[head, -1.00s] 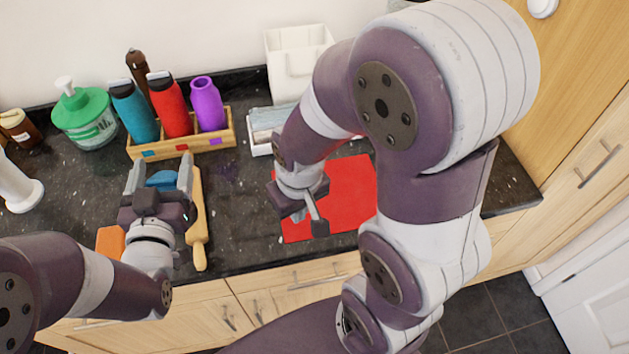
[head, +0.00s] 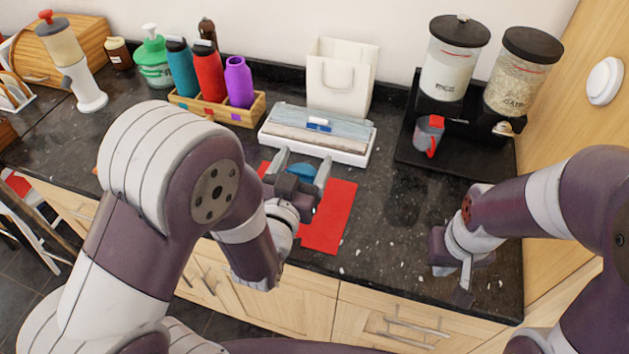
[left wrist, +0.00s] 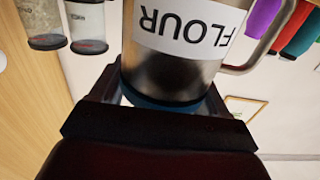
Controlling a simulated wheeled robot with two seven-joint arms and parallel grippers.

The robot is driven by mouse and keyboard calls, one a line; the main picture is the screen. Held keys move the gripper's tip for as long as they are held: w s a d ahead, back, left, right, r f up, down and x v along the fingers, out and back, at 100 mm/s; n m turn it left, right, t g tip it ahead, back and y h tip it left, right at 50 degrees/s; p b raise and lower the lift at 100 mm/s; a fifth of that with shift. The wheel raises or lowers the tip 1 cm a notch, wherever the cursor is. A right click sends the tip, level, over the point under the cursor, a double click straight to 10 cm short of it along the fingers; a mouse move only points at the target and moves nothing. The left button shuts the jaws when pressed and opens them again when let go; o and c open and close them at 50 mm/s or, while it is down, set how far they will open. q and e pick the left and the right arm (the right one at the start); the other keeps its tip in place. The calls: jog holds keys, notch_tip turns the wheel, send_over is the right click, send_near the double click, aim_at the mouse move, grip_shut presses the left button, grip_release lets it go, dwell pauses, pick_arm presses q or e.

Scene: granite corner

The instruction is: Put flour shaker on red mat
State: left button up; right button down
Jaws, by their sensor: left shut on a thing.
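The flour shaker (left wrist: 185,45) is a metal cup with a handle, a white FLOUR label and a blue lid. My left gripper (head: 302,165) is shut on it, and its blue lid (head: 303,173) shows between the fingers in the head view. The red mat (head: 333,215) lies flat on the counter. The shaker appears over the mat's back part; its base is hidden, so I cannot tell whether it touches. My left arm covers the mat's left side. My right gripper (head: 464,284) points down at the counter's right front; its opening is unclear.
A white tray with cloths (head: 318,150) stands just behind the mat, with a white holder (head: 340,80) behind it. A bottle box (head: 215,110) is left. A black dispenser stand (head: 455,165) with a grey-red mug (head: 428,133) is right. Counter between mat and stand is clear.

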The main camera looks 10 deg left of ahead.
pick_arm(q)
jog(key=w+a+f, duration=0.1)
jog(key=w+f, duration=0.5)
jog(key=f, duration=0.2)
jog(key=shift+w, duration=0.4)
